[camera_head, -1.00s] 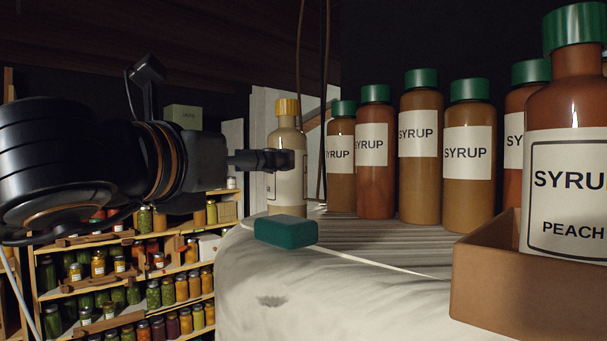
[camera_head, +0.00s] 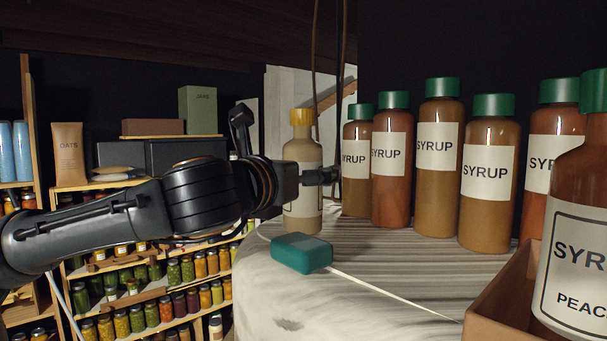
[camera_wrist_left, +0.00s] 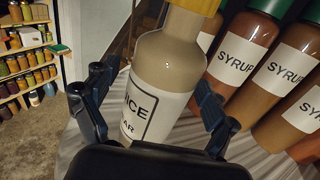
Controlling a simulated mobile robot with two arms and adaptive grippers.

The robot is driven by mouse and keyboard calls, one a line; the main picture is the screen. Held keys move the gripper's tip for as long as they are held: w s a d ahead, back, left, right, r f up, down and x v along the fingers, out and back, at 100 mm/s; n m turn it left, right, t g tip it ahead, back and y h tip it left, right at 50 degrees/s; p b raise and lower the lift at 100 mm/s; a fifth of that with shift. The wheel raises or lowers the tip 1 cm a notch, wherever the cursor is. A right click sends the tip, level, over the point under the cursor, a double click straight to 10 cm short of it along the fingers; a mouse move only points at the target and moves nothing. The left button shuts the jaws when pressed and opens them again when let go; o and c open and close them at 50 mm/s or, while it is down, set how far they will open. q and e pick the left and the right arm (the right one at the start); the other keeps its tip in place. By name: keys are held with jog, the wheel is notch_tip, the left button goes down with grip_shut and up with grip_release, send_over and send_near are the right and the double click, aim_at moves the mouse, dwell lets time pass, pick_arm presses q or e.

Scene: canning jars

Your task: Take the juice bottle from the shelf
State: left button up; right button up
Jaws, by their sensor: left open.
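The juice bottle (camera_head: 302,160) has a pale beige body, a yellow cap and a white label. It stands upright at the left end of the cloth-covered shelf (camera_head: 330,290). It also shows in the left wrist view (camera_wrist_left: 165,75), where part of its label reads "ICE". My left gripper (camera_head: 322,177) is open at the bottle, one finger in front of it in the head view. In the left wrist view my left gripper (camera_wrist_left: 152,100) has a finger on each side of the bottle. The bottle's base is hidden there by the gripper's body. My right gripper is not in view.
Several green-capped syrup bottles (camera_head: 438,165) stand close to the right of the juice bottle. A green block (camera_head: 302,253) lies in front of it. A brown box (camera_head: 495,305) holds a large peach syrup bottle (camera_head: 575,240). Jar shelves (camera_head: 150,305) stand behind on the left.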

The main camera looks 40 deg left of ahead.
pick_arm(q)
jog(key=shift+s, duration=0.15)
jog(key=c, duration=1.4)
jog(key=shift+c, duration=0.4)
jog(key=shift+r, duration=0.1)
